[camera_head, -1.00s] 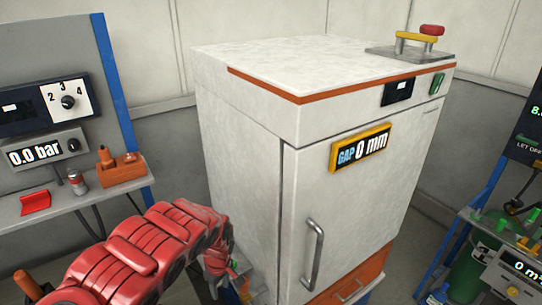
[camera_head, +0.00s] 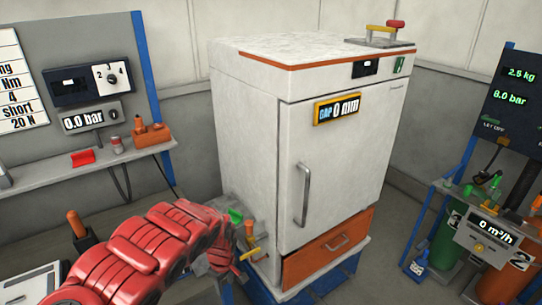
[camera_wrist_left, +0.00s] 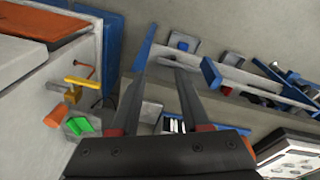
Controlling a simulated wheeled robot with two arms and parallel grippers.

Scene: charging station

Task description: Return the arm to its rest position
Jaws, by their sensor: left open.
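My red left arm (camera_head: 160,250) comes in from the lower left of the head view. Its left gripper (camera_head: 222,268) is in front of the white cabinet's lower left side, partly hidden by the arm. In the left wrist view the left gripper (camera_wrist_left: 160,80) shows two dark fingers spread apart with nothing between them. Its fingers point toward a grey bench shelf (camera_wrist_left: 215,75). My right gripper is in neither view.
The white cabinet (camera_head: 345,165) stands shut, with its gap display (camera_head: 337,109) reading 0 mm. Green and yellow handles (camera_head: 240,235) stick out near its lower left, close to the gripper. A shelf (camera_head: 85,165) is at left; gas cylinders (camera_head: 450,245) stand at right.

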